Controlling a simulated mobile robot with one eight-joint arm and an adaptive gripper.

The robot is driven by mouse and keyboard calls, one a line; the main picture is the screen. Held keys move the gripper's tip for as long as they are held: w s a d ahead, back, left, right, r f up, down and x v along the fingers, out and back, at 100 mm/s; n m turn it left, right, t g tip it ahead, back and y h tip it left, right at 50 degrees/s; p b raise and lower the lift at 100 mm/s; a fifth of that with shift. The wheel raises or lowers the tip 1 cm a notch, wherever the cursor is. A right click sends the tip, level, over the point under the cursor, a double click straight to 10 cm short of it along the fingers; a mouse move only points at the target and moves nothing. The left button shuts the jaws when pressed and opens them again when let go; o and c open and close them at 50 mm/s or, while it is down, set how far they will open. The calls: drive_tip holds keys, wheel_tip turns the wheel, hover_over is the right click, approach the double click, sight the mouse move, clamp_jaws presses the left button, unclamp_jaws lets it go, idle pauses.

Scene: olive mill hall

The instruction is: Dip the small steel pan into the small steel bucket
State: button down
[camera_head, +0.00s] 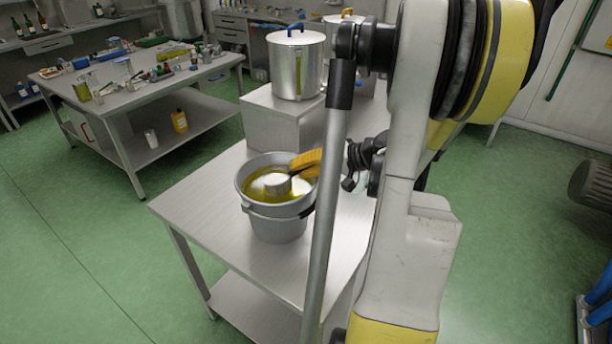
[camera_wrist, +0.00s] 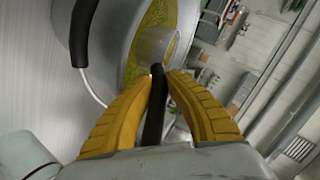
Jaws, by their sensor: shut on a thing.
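The small steel bucket (camera_head: 276,228) stands on the steel table and holds yellow-green liquid. The small steel pan (camera_head: 277,184) is inside the bucket's rim, at the liquid; how deep it sits is hard to tell. My gripper (camera_head: 296,165) is at the bucket's right rim, its yellow fingers shut on the pan's black handle. In the wrist view, the fingers (camera_wrist: 160,78) close around the black handle, and the pan (camera_wrist: 156,46) shows ahead of them against the liquid. The bucket's wall (camera_wrist: 116,38) also shows there. My arm covers part of the table in the head view.
The steel table (camera_head: 200,205) is bare left of the bucket. A raised steel block (camera_head: 272,128) behind it carries a tall steel pot (camera_head: 296,68) with a blue-handled lid. Another table (camera_head: 130,95) with jars and small items stands at the back left. Green floor lies between.

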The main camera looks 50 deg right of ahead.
drive_tip(key=shift+s+d+r, duration=0.2)
drive_tip(key=shift+r, duration=0.15)
drive_tip(key=shift+r+t, duration=0.4)
drive_tip(key=shift+s+d+r+m+t+y, duration=0.1)
drive_tip(key=shift+s+r+m+t+y, duration=0.15)
drive_tip(key=shift+r+y, duration=0.2)
drive_tip(key=s+a+r+p, duration=0.3)
drive_tip(key=r+p, duration=0.2)
drive_tip(key=r, duration=0.2)
drive_tip(key=shift+s+a, duration=0.15)
drive_tip(key=shift+a, duration=0.1)
idle(1.3)
